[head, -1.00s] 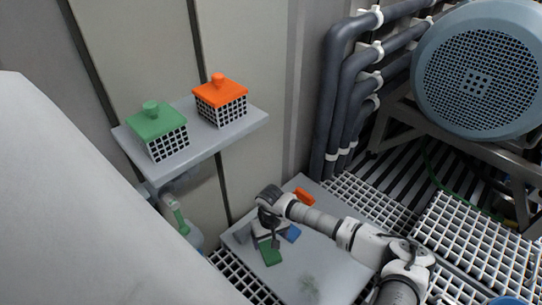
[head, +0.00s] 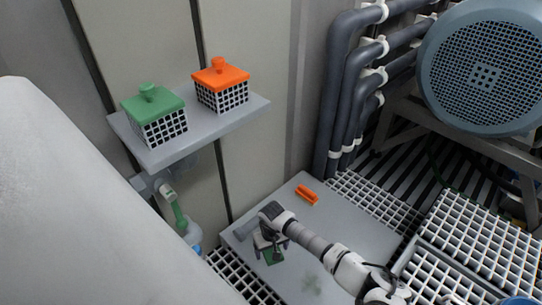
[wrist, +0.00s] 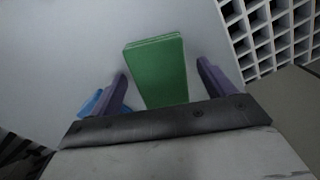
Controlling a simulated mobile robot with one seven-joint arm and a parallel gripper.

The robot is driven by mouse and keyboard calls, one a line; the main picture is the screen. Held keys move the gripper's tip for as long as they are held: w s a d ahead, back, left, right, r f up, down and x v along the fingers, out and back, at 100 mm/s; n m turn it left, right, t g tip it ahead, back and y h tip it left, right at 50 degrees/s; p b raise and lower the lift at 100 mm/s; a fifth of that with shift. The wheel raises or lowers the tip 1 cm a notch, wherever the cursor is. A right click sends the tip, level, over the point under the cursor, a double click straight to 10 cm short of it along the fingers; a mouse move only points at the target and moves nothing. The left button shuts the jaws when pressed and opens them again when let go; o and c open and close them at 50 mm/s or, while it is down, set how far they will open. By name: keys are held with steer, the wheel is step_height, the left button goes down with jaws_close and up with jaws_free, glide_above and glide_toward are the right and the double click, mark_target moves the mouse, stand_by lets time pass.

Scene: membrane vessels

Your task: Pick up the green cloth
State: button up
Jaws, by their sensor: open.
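The green cloth (wrist: 158,72) is a flat, folded rectangle on the grey table. In the wrist view it lies between the two spread purple fingers of my gripper (wrist: 162,88), with a gap on each side. In the head view the green cloth (head: 273,257) is partly hidden under my gripper (head: 270,246). My gripper is open, points down and holds nothing.
A blue item (wrist: 93,103) lies beside the left finger. An orange brush-like item (head: 307,195) lies farther back on the grey table (head: 350,232). A shelf (head: 190,137) above bears a green-lidded basket (head: 158,118) and an orange-lidded basket (head: 221,85).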

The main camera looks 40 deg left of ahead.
mark_target(272, 250)
steer(key=c, duration=1.1)
step_height(272, 250, up, 20)
steer(key=p, duration=0.5)
steer(key=shift+p, duration=0.3)
steer(key=shift+c, duration=0.2)
steer(key=o, duration=0.4)
steer(key=shift+c, duration=1.2)
steer(key=shift+s, duration=0.1)
